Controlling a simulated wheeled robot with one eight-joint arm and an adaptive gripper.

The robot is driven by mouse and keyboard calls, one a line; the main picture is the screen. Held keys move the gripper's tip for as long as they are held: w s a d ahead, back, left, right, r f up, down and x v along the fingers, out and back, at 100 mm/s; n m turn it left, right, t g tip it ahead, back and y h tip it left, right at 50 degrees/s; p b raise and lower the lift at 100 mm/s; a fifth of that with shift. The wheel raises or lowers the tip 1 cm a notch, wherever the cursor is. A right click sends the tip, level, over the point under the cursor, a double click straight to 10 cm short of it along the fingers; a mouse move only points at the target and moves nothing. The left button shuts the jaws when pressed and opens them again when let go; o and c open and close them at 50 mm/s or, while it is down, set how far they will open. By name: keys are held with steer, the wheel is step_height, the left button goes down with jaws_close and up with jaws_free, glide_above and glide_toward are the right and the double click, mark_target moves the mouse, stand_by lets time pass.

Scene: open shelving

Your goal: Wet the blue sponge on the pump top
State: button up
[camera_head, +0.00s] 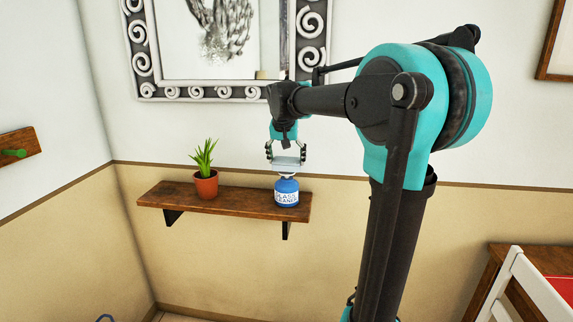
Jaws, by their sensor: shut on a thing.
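A blue bottle (287,193) labelled as glass cleaner stands upright on the right part of a wooden wall shelf (240,204). Its pale pump top (287,175) shows just above the bottle. My gripper (286,158) is directly above the bottle, pointing down. It is shut on a flat, pale blue-grey block (286,164), which looks like the sponge. The block is at or just over the pump top; I cannot tell whether they touch.
A green plant in a terracotta pot (206,186) stands on the shelf left of the bottle, with bare shelf between them. An ornate frame (190,92) hangs above. A white chair (520,290) is at the lower right. A wooden rack with a green peg (18,152) is on the left wall.

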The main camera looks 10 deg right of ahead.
mark_target(288, 158)
steer(key=shift+r, duration=2.45)
steer(key=shift+s, duration=0.1)
